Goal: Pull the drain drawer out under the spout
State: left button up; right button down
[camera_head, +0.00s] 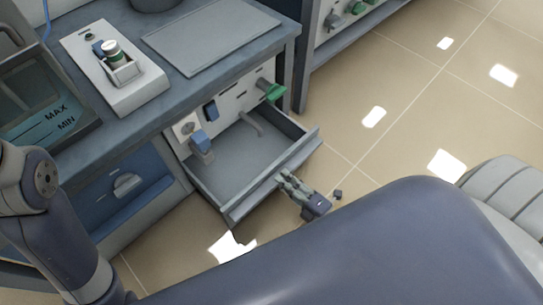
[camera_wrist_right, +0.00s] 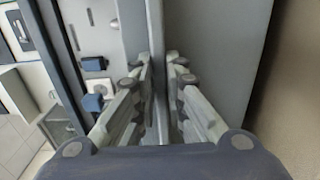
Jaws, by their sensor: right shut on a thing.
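The drain drawer (camera_head: 232,168) is a grey, empty, shallow box standing well out of the bench front in the head view. My right gripper (camera_head: 283,177) is at the drawer's front wall, near its right part, and is shut on it. In the right wrist view my right gripper (camera_wrist_right: 160,65) has one finger on each side of the thin front wall (camera_wrist_right: 157,35). A grey spout-like rod (camera_head: 252,122) juts from the panel over the drawer's back part. A blue-topped tap (camera_head: 201,140) is at the drawer's left back. My left gripper is out of view.
A green handle (camera_head: 271,91) sticks out of the panel above the drawer. The bench top (camera_head: 205,90) carries a white device (camera_head: 113,70) and a flat grey plate (camera_head: 211,35). A blue panel (camera_head: 122,190) lies left of the drawer. The tiled floor (camera_head: 400,130) at right is clear.

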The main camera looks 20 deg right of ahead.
jog(key=shift+v, duration=1.25)
jog(key=c, duration=1.6)
grip_release()
jog(key=shift+c, duration=0.2)
jog(key=shift+s, duration=0.15)
jog(key=v, duration=1.1)
jog(key=shift+s+d, duration=0.2)
jog(key=shift+s, duration=0.15)
